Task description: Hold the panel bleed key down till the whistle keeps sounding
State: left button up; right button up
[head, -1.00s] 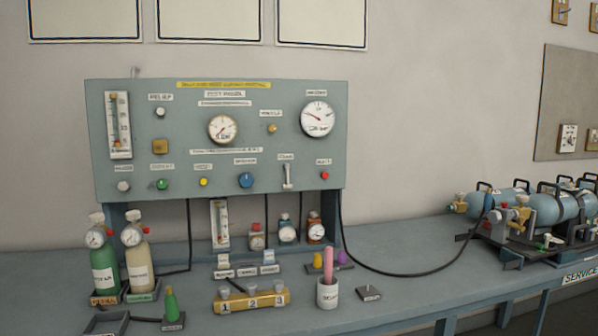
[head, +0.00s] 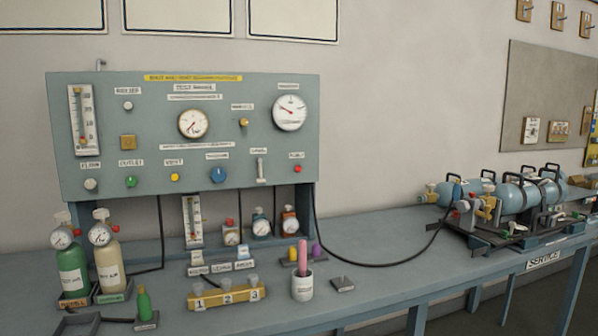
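The grey-green test panel (head: 100,110) stands on the bench at the left. Its lower row has a white knob (head: 90,184), a green knob (head: 131,181), a yellow button (head: 174,177), a blue knob (head: 218,175), an upright pale lever (head: 261,171) and a red button (head: 297,169). Their small labels are too blurred to tell which one is the bleed key. A small brass fitting (head: 244,122) sits between two round gauges; it may be the whistle. Neither of my grippers is in view, and nothing touches the panel's controls.
Green (head: 73,269) and cream (head: 109,266) cylinders stand before the panel's left end. A yellow numbered block (head: 226,297) and a white cup (head: 302,286) are in front. A black hose (head: 375,261) runs right to blue cylinders (head: 512,198). Bench between is mostly clear.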

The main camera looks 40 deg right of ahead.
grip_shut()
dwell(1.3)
